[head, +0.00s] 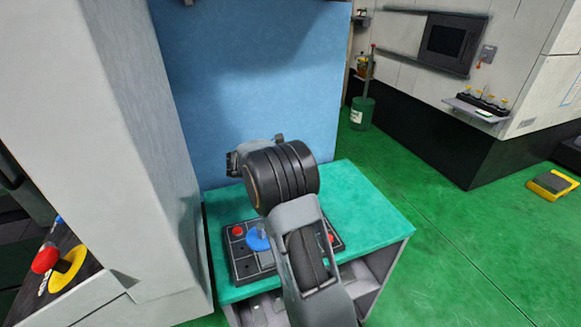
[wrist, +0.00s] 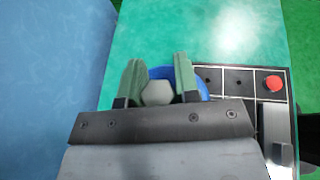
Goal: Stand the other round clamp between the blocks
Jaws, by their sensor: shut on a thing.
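In the wrist view my gripper (wrist: 158,78) has its two green fingers closed on a pale grey six-sided piece (wrist: 158,93). A blue round part (wrist: 203,92) shows around and behind this piece, partly hidden by the fingers; the two look like one round clamp. In the head view my arm hides the fingers. There a blue round piece (head: 257,240) shows on the dark gridded board (head: 243,268), beside my arm; I cannot tell if it is the held one. No pair of blocks can be made out for sure.
The board lies on a teal-topped table (head: 370,215), clear to the right. Red knobs stand on it at left (head: 238,231) and right (head: 331,238); one shows in the wrist view (wrist: 275,83). A blue panel (head: 250,90) rises behind. A grey machine column (head: 150,150) stands left.

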